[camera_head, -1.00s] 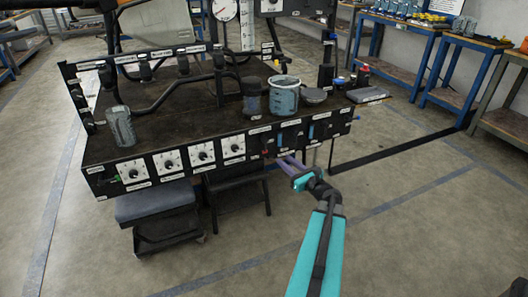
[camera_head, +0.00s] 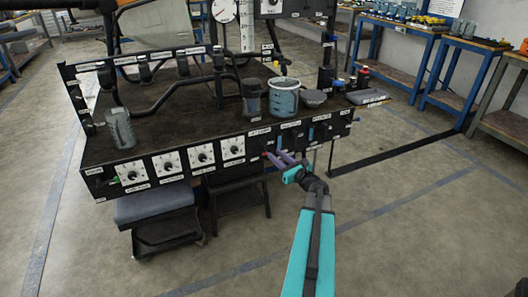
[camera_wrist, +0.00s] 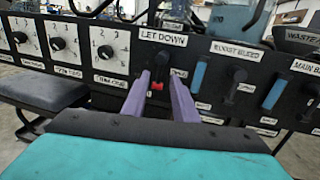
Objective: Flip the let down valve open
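The let down valve (camera_wrist: 157,85) is on the black front panel under the "LET DOWN" label. Its red part shows low between my fingers in the wrist view, with a black part above it. In the head view its red spot (camera_head: 265,154) is small, just left of my fingertips. My gripper (camera_wrist: 161,80) has two purple fingers standing apart on either side of the red part, pointing at the panel. It also shows in the head view (camera_head: 275,158), close in front of the panel. I cannot tell whether a finger touches the valve.
To the right of the valve are a blue handle (camera_wrist: 198,75), a black lever (camera_wrist: 236,82) and another blue handle (camera_wrist: 273,94). White dials (camera_head: 203,154) line the panel's left. A grey-blue seat (camera_head: 154,204) stands below. The floor at right is open.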

